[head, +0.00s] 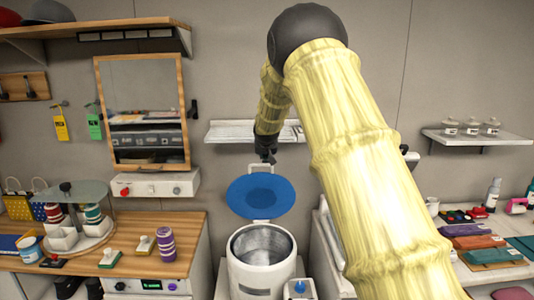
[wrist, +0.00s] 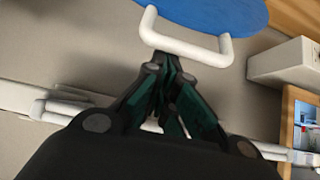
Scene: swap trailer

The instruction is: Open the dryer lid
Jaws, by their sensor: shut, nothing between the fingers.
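The dryer (head: 262,280) is a white round tub on the floor, with its metal drum (head: 262,243) showing from above. Its round blue lid (head: 261,196) stands raised behind the drum opening, and the blue face also shows in the wrist view (wrist: 210,12). A white lid handle (head: 262,168) is at the lid's upper edge; it also shows in the wrist view (wrist: 190,47). My gripper (head: 267,158) is just above the handle. In the wrist view its fingers (wrist: 166,62) are shut and empty close beside the handle bar; I cannot tell whether they touch it.
A white wall shelf (head: 230,132) is behind my gripper. A wooden counter (head: 190,225) with spools and small boxes is to the left, under a wood-framed mirror (head: 145,80). A worktop with folded cloths (head: 480,242) is to the right. A small blue-topped box (head: 299,288) stands beside the dryer.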

